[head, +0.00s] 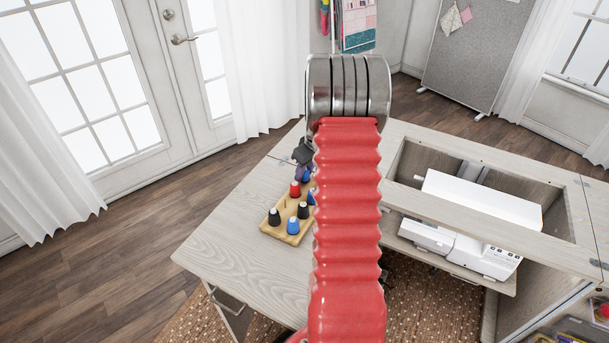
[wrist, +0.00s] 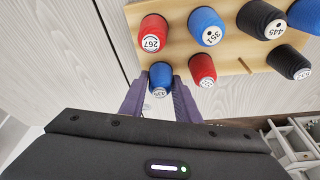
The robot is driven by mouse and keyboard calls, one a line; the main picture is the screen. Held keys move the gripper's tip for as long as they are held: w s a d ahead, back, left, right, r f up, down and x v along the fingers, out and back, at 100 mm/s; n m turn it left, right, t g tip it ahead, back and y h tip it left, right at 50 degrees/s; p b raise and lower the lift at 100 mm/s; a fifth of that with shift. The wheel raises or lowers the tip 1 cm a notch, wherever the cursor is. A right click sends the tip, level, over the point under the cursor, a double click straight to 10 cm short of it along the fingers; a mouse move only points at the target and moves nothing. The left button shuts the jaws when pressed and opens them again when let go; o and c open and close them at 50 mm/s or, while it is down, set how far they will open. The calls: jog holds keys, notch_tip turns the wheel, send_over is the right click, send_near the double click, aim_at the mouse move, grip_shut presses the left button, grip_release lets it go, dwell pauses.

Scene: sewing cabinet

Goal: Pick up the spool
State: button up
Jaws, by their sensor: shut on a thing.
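In the wrist view my gripper (wrist: 159,84) has its two purple fingers on either side of a blue spool (wrist: 160,76) with a pale numbered top. It is shut on this spool at the near edge of the wooden spool rack (wrist: 176,53). Whether the spool's base still touches the rack is hidden. In the head view my gripper (head: 303,170) is over the far end of the rack (head: 270,228), partly hidden behind my red arm.
Right beside the held spool is a red spool (wrist: 202,70). Other red, blue and black spools stand in the rack, including a black one (head: 275,215). A white sewing machine (head: 460,225) sits in the cabinet opening at right. The tabletop left of the rack (head: 220,245) is bare.

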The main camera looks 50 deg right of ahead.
notch_tip(320, 180, up, 9)
jog(key=shift+f, duration=0.1)
dwell(0.7)
